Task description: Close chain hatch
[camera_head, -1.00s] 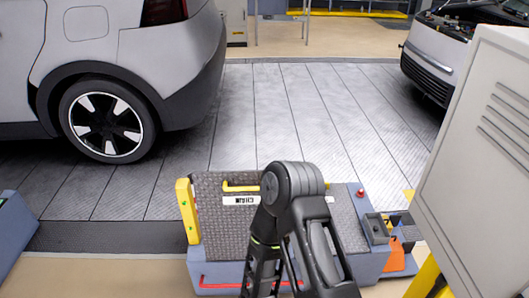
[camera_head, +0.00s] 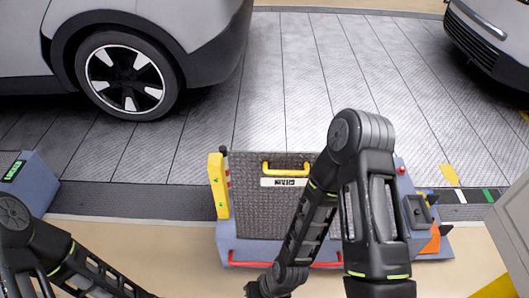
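The chain hatch (camera_head: 262,215) is a dark grey textured panel on a blue-grey unit (camera_head: 232,247) in the lower middle of the head view. It has a yellow handle (camera_head: 286,164) near its top edge and a white label (camera_head: 284,182) reading CHAIN. My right arm crosses in front of the panel's right part and hides it. Whether the panel is raised or lying shut is hard to tell. My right wrist reaches the bottom edge of the picture, below the unit's red bar (camera_head: 305,264); its fingers do not show. My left arm is at the lower left, its gripper out of the picture.
A yellow post (camera_head: 218,187) stands at the unit's left edge. A box (camera_head: 486,209) with a black socket-like piece lies nowhere near my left arm; a blue-grey cabinet with a green display (camera_head: 14,171) does. A grey car (camera_head: 215,45) stands behind. The ribbed floor between is clear.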

